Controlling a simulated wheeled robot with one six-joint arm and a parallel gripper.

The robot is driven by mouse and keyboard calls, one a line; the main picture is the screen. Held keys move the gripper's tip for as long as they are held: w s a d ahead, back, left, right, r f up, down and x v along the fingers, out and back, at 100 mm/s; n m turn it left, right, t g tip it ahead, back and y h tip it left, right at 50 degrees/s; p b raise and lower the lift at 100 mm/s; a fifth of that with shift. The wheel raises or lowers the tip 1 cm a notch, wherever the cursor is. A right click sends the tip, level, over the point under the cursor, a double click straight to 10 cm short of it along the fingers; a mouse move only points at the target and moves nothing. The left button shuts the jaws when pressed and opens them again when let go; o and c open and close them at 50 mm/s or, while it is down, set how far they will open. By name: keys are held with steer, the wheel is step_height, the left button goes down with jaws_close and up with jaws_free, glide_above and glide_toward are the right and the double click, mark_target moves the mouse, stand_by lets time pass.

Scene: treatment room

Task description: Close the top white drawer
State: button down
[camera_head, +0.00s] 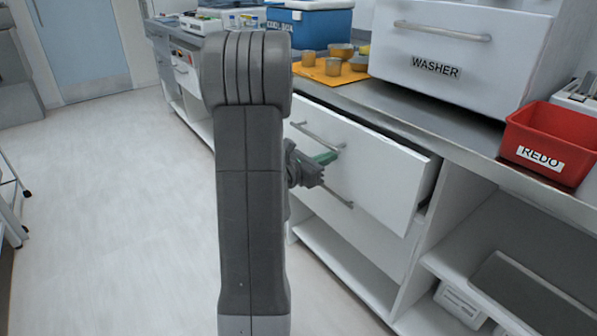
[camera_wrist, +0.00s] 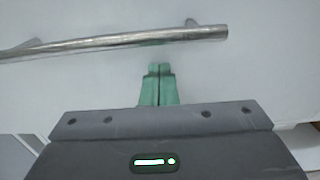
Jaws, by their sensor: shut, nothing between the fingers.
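The top white drawer (camera_head: 375,168) is under the counter and stands partly open, its front out from the cabinet with a gap along its right side. Its metal bar handle (camera_head: 318,138) is partly behind my arm. My gripper (camera_head: 327,157) is shut and empty, its green fingertips just below the handle at the drawer front. In the wrist view the green fingertips (camera_wrist: 159,71) are together below the bar handle (camera_wrist: 130,39), against the plain white drawer front (camera_wrist: 260,75). I cannot tell whether they touch it.
Open shelves lie at right; the floor (camera_head: 110,200) at left is clear.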

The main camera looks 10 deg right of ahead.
steer(key=x, duration=0.7)
steer(key=shift+w+d+b, duration=0.15)
steer(key=shift+d+b, duration=0.15)
steer(key=shift+b, duration=0.05)
steer(key=shift+d+r, duration=0.1)
steer(key=shift+r, duration=0.15)
